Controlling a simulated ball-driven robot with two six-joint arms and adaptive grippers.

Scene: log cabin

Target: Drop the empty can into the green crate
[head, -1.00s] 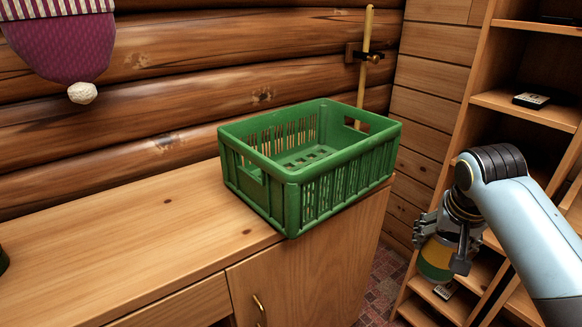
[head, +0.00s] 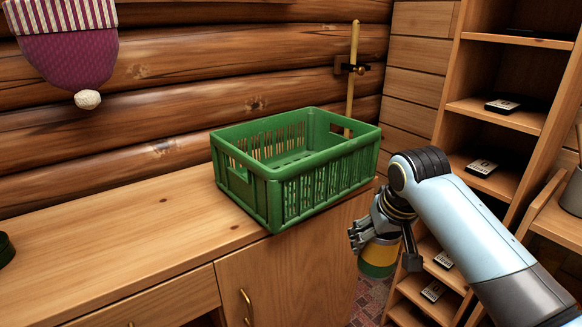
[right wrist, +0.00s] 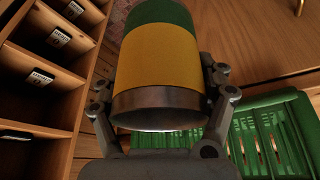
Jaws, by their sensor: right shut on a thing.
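The green crate (head: 318,195) stands at the right end of the wooden cabinet top, its slatted sides and inner floor visible and nothing seen in it. My right gripper (head: 378,236) is to the right of the crate and lower than its rim. It is shut on the can (head: 380,256), which has a yellow and green band. In the right wrist view the can (right wrist: 160,62) sits between both fingers, its metal end towards the camera, and the crate (right wrist: 275,140) shows at the lower right. My left gripper is not in view.
The wooden cabinet top (head: 110,235) is clear left of the crate, with a dark green thing (head: 5,249) at its left edge. A knitted hat (head: 70,50) hangs on the log wall.

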